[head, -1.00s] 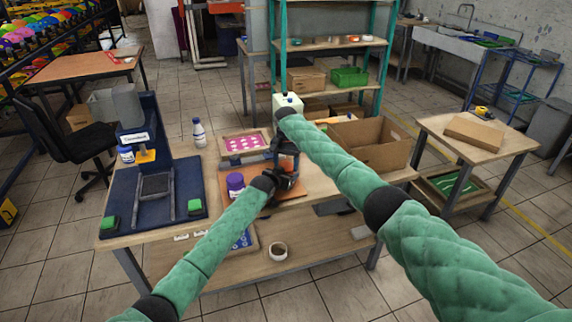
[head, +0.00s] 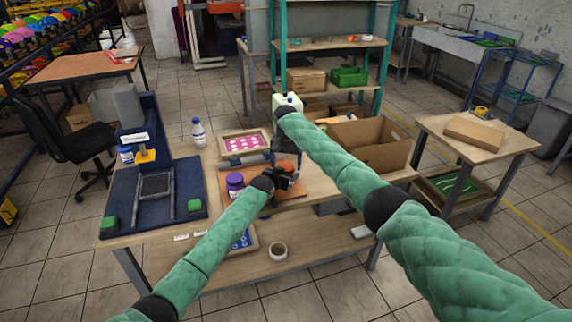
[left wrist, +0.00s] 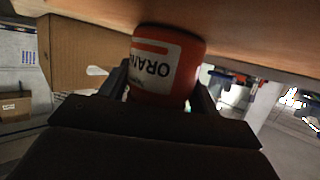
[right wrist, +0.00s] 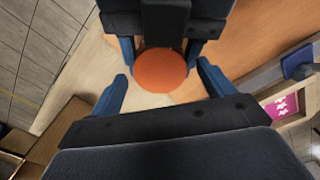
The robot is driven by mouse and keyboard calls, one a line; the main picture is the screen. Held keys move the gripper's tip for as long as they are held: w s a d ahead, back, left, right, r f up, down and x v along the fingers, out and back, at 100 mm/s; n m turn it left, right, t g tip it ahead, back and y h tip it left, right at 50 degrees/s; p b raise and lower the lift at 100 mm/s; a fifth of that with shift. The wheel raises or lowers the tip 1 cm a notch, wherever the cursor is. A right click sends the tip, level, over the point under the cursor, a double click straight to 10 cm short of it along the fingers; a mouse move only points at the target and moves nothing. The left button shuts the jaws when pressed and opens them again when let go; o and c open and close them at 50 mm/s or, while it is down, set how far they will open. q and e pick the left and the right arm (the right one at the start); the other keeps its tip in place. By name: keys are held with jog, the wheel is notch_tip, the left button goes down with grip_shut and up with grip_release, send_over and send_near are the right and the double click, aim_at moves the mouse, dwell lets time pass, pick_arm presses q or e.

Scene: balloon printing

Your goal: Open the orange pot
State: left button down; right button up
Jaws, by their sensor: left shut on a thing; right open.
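The orange pot (left wrist: 165,65) is a small red-orange jar with a white label reading "ORAN". It appears upside down in the left wrist view, against the wooden surface. My left gripper (head: 287,178) is shut on its sides. In the right wrist view I see the pot's round orange top (right wrist: 160,70) from above, with my left gripper's blue fingers beside it. My right gripper (right wrist: 162,72) is open, its fingers apart on either side of the top. Whether they touch it is unclear. In the head view the grippers hide the pot, and my right gripper (head: 286,148) is above the left one.
A purple pot (head: 235,183) stands left of my left gripper. A pink-and-white framed screen (head: 244,144) lies behind. A cardboard box (head: 385,158) is at the right. A blue press (head: 125,205) occupies the table's left side. A cup (head: 277,252) stands on the lower shelf.

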jog(key=shift+r, duration=1.95)
jog(key=shift+c, duration=0.4)
jog(key=shift+s+a+f, duration=0.1)
jog(key=shift+f, duration=0.1)
jog(key=r, duration=0.1)
jog(key=r+m, duration=0.2)
jog(key=r, duration=0.1)
jog(key=shift+w+a+y, duration=0.2)
jog(key=shift+a+y, duration=0.1)
jog(key=shift+a, duration=0.1)
jog(key=shift+d+m, duration=0.35)
jog(key=shift+m, duration=0.05)
jog(key=shift+s+d+f, duration=0.1)
jog(key=shift+d+f, duration=0.05)
jog(key=shift+f, duration=3.9)
